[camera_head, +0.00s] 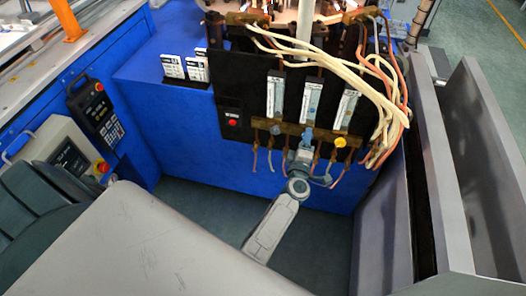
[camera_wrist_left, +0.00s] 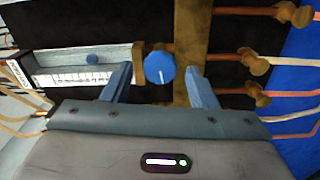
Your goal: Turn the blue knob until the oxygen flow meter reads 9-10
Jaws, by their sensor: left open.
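The blue knob (camera_head: 308,134) sits on a brass bar below the middle flow meter (camera_head: 312,98) on the black panel. My left gripper (camera_head: 302,152) is just below the knob in the head view. In the wrist view its fingers stand open on either side of the knob, with gaps showing. The flow meter (camera_wrist_left: 80,76) lies left there, with a blue float in its tube; its numbers are too small to read. My right gripper is not in view.
Flow meters stand on both sides of the middle one, with a yellow knob (camera_head: 340,142) at the right. Brass fittings with copper and cream hoses (camera_head: 385,100) crowd the panel. A grey metal housing (camera_head: 440,180) stands to the right.

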